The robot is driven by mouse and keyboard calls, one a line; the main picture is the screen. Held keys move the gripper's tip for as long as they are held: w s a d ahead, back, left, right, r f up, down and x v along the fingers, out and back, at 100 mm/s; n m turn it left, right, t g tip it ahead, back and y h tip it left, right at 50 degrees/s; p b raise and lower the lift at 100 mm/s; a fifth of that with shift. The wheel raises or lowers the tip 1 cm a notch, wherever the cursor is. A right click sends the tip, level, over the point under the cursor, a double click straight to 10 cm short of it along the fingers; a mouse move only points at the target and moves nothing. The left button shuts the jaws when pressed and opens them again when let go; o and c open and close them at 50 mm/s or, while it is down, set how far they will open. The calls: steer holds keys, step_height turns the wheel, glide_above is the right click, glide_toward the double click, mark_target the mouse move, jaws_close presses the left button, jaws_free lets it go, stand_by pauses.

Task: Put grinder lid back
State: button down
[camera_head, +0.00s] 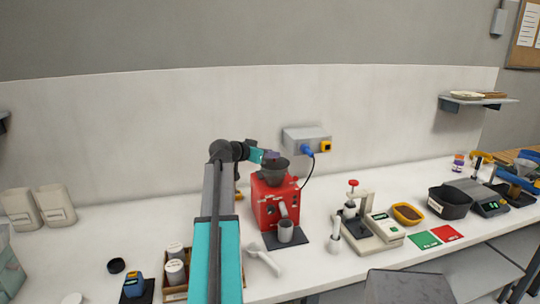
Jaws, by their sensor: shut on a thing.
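The red grinder (268,207) stands on the bench near the middle, with a dark grey hopper (274,172) on top. My gripper (270,156) is right at the top of the hopper, at the end of my teal and grey arm. It is shut on a small dark thing at the hopper's mouth, which looks like the grinder lid. The lid is mostly hidden by the gripper and blends with the hopper rim, so I cannot tell whether it touches the rim. A metal cup (286,232) stands under the grinder's spout.
A wall socket box (306,139) with a blue plug and cable is behind the grinder. A press-like device with a scale (373,232) stands to the right. A wooden box of jars (174,275) and a black round piece (116,265) are left.

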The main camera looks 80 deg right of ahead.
steer(key=shift+f+b, duration=0.4)
steer(key=shift+b, duration=0.1)
steer(key=c, duration=1.5)
jaws_free()
steer(key=shift+c, duration=0.2)
steer(key=shift+r+p, duration=0.3)
steer(key=shift+p, duration=0.15)
steer(key=shift+a+r+p, duration=0.1)
steer(key=shift+r+p, duration=0.35)
steer(key=shift+p, duration=0.05)
steer(key=b+v, duration=0.3)
steer(key=v, duration=0.8)
steer(key=shift+w+a, duration=0.2)
steer(key=shift+a, duration=0.2)
